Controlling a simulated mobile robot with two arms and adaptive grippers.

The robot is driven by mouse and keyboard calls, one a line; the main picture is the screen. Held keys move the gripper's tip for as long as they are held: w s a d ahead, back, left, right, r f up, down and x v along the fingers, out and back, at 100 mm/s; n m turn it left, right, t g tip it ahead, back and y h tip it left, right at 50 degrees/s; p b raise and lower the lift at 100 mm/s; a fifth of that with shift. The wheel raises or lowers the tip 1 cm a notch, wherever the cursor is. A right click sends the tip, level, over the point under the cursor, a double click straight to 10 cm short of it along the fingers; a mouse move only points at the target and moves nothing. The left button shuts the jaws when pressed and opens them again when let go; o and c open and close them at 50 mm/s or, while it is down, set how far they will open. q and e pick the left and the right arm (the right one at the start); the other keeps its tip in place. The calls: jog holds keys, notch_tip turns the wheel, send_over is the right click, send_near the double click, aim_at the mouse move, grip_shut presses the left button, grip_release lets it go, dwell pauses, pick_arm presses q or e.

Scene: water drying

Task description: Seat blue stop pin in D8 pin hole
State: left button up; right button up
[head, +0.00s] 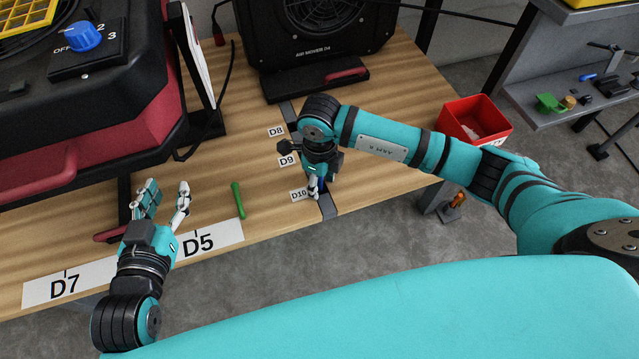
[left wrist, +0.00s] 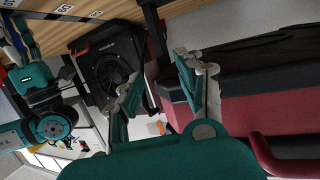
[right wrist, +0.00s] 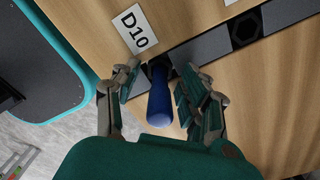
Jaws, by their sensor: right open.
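The blue stop pin (right wrist: 160,98) stands between the two fingers of my right gripper (right wrist: 158,88), by the D10 label (right wrist: 135,29) on the dark rail. The right fingers are open, one on each side of the pin; I cannot tell whether either touches it. In the head view my right gripper (head: 316,184) is low over the rail at D10 and hides most of the pin. The D8 label (head: 276,131) lies further back along the rail; its hole is not clearly visible. My left gripper (head: 166,192) is open and empty above the table's front left.
A hexagonal hole (right wrist: 243,30) in the rail is empty. A green pin-like object (head: 238,200) lies on the wooden table. A black air mover (head: 318,40) stands at the back, a red and black machine (head: 90,110) at left, and a red bin (head: 474,121) at right.

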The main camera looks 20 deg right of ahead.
grip_shut()
dwell(0.3)
